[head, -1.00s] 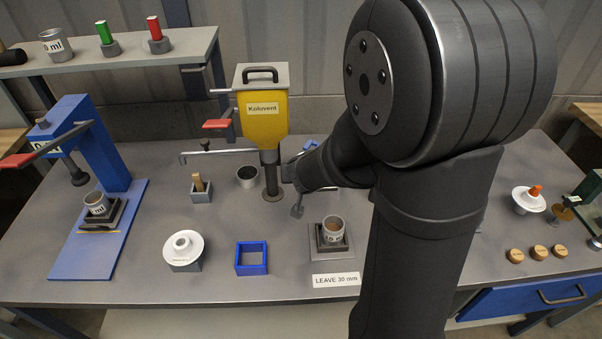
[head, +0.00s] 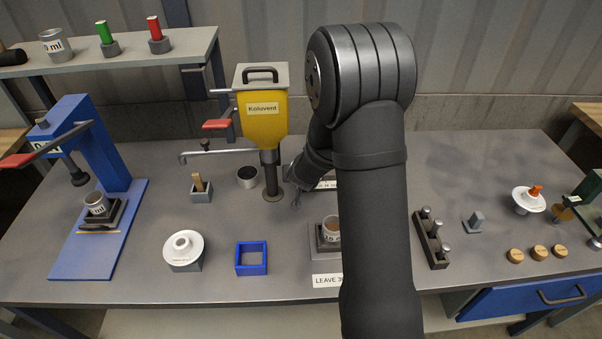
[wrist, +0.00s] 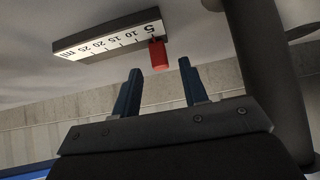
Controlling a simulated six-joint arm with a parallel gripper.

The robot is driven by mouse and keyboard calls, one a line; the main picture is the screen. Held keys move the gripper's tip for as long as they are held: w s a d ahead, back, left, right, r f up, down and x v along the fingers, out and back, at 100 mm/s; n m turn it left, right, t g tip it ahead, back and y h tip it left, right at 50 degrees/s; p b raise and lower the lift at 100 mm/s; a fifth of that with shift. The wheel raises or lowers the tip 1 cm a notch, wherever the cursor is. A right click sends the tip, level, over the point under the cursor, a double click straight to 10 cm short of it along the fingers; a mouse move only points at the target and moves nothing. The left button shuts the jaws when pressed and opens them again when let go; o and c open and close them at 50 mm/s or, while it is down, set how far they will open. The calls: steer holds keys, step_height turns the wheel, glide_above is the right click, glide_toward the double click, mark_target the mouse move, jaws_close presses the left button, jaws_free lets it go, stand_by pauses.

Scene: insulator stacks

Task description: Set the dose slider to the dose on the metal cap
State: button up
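In the wrist view, the dose scale (wrist: 108,37) is a pale bar that appears upside down, with marks 5, 10, 15, 20, 25 and ml. The red slider (wrist: 158,53) sits at its 5 end. My gripper (wrist: 160,69) is open; its two blue fingertips are just short of the slider, roughly either side of its line, with nothing between them. In the head view, my gripper (head: 296,196) is low beside the yellow dispenser's nozzle, partly hidden by my arm. A metal cap (head: 331,229) stands in a dark holder, its label partly covered, seemingly reading 15.
The yellow Koluvent dispenser (head: 262,115) has a red-handled lever (head: 217,124). A blue square frame (head: 251,258), a white disc (head: 184,248) and a dark cup (head: 247,177) stand left of my arm. A blue press (head: 95,150) is far left. A dark rack (head: 430,240) is right.

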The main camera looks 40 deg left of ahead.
steer(key=shift+x, duration=1.3)
jaws_close()
